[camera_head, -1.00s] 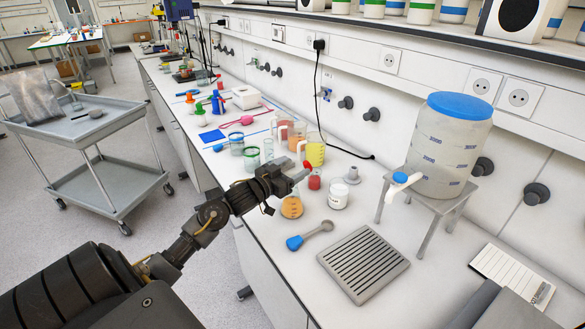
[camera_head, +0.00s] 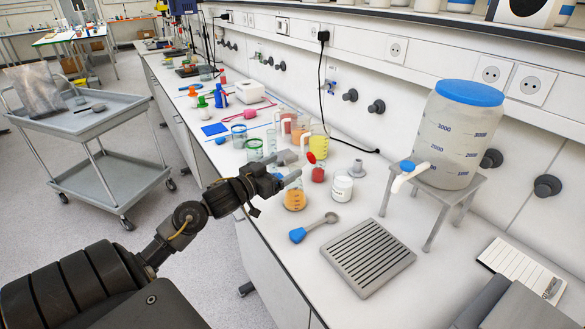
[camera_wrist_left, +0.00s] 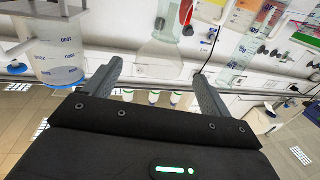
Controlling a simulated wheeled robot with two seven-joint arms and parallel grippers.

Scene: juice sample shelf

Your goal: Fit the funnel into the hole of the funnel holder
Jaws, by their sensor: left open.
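A small grey cone-shaped piece (camera_head: 357,170), wide end down, stands on the bench right of the white jar; it looks like the funnel. I cannot pick out the funnel holder with certainty. My left gripper (camera_head: 289,176) is over the bench's front edge by the orange beaker, left of the grey piece and apart from it. In the left wrist view the gripper (camera_wrist_left: 158,85) is open with nothing between its fingers. A pale cone-shaped vessel (camera_wrist_left: 160,55) shows beyond and between the fingertips there; I cannot tell if it is the same piece. My right gripper is out of view.
The white jar (camera_head: 342,187), red bottle (camera_head: 318,173) and orange beaker (camera_head: 294,199) crowd near the gripper. A blue-handled scoop (camera_head: 312,229) and a slatted grey tray (camera_head: 368,256) lie in front. A lidded water tank (camera_head: 455,135) stands at right.

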